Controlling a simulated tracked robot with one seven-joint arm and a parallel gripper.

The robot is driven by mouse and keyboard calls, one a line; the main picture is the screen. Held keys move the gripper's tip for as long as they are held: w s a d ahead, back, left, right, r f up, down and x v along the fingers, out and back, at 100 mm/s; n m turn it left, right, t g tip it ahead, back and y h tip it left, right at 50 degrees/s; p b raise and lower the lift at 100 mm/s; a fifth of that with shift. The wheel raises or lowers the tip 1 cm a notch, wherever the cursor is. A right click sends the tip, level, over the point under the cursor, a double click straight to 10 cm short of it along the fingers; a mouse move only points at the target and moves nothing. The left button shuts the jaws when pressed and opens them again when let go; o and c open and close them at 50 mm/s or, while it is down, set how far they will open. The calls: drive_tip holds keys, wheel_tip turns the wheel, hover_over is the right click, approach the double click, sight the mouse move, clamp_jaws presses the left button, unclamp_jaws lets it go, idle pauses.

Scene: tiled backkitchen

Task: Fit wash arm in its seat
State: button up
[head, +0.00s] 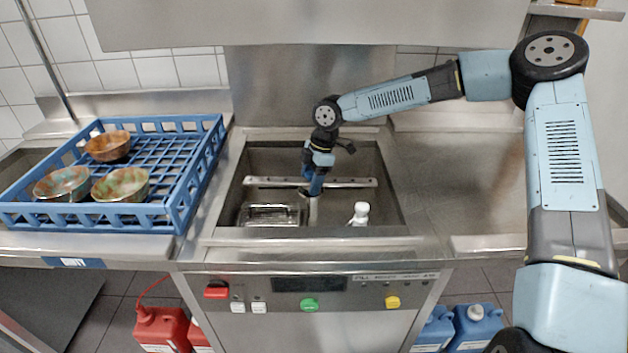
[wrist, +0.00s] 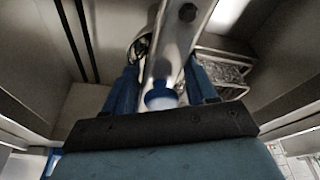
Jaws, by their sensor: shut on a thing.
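The wash arm is a long metal bar (head: 350,183) lying level across the inside of the open machine tub (head: 390,205). My gripper (head: 313,187) reaches down into the tub and is shut on the bar near its middle. In the wrist view the bar (wrist: 184,40) runs away from between my two blue fingers (wrist: 160,92), with a dark round spot on it. A light upright post (head: 313,212) stands below the gripper, likely the seat. Whether the bar touches the post is hidden by the fingers.
A blue rack (head: 190,190) with bowls (head: 120,185) stands left. The right counter (head: 455,190) is clear. The tub walls surround my gripper.

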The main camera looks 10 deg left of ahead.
drive_tip(key=shift+s+d+f, duration=0.15)
drive_tip(key=shift+s+f, duration=0.15)
drive_tip(key=shift+f, duration=0.15)
drive_tip(key=shift+s+d+f, duration=0.15)
drive_tip(key=shift+s+f, duration=0.1)
drive_tip(key=shift+f, duration=0.2)
drive_tip(key=o, duration=1)
drive_tip(key=shift+o, duration=1.3)
drive_tip(key=shift+r, duration=0.15)
drive_tip(key=shift+o, duration=0.5)
drive_tip(key=v, duration=0.5)
drive_tip(key=w+a+v, duration=0.1)
drive_tip(key=v, duration=0.2)
drive_tip(key=shift+d+r, duration=0.15)
drive_tip(key=shift+r, duration=0.25)
